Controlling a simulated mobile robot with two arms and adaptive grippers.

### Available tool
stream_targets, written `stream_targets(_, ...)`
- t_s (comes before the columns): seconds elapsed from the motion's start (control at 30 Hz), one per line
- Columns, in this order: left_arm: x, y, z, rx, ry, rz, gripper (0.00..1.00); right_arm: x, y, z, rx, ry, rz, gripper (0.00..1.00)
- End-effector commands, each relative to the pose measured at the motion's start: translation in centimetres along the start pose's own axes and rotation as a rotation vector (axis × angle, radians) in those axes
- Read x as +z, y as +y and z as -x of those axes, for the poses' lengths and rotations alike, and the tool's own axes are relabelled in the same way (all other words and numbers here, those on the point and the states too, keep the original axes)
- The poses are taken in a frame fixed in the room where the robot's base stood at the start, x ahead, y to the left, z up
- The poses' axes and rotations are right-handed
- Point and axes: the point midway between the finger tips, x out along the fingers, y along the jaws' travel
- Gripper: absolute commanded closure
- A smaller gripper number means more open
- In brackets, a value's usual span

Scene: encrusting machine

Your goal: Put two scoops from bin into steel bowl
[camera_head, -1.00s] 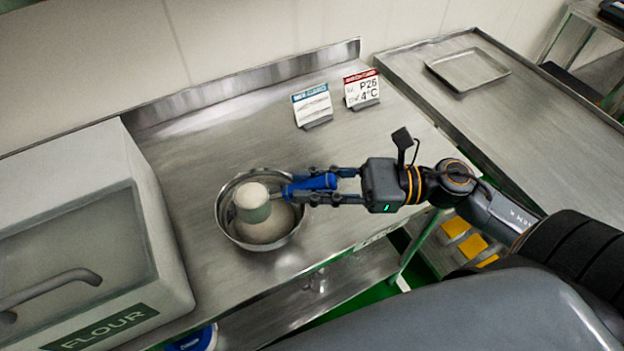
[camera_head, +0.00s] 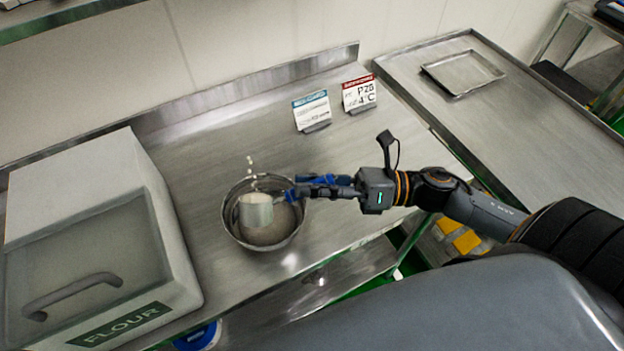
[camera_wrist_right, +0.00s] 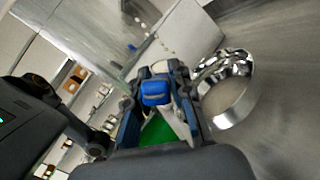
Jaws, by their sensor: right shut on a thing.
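My right gripper (camera_head: 318,187) is shut on the blue handle of a scoop (camera_head: 256,211). The scoop's pale metal cup is over the steel bowl (camera_head: 232,231), tilted, with a few white bits in the air just beyond it. Pale flour lies in the bottom of the bowl. The flour bin (camera_head: 165,262), a grey box with a handled front and a FLOUR label, stands on the left. In the right wrist view the blue handle (camera_wrist_right: 155,92) is between my fingers and the bowl (camera_wrist_right: 245,65) is to the right. My left gripper is not in view.
Two small sign cards, one blue-topped (camera_head: 312,109) and one red-topped (camera_head: 359,93), stand behind the bowl. An empty metal tray (camera_head: 463,73) lies on the right-hand table. The counter between bowl and cards is clear.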

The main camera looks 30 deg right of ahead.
Motion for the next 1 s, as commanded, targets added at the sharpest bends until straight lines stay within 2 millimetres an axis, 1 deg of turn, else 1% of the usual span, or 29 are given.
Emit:
stream_targets(0.03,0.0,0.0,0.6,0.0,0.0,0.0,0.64,0.3,0.0,0.0,-0.001,-0.003,-0.046,1.0)
stream_targets(0.07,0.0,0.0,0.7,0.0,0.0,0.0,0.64,0.4,-0.2,0.0,-0.002,-0.005,-0.074,1.0)
stream_targets(0.4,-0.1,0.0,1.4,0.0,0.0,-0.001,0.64,0.0,-1.9,0.1,-0.014,-0.029,-0.423,1.0)
stream_targets(1.0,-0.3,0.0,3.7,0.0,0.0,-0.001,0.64,-0.4,-4.8,0.3,-0.036,-0.074,-1.043,1.0)
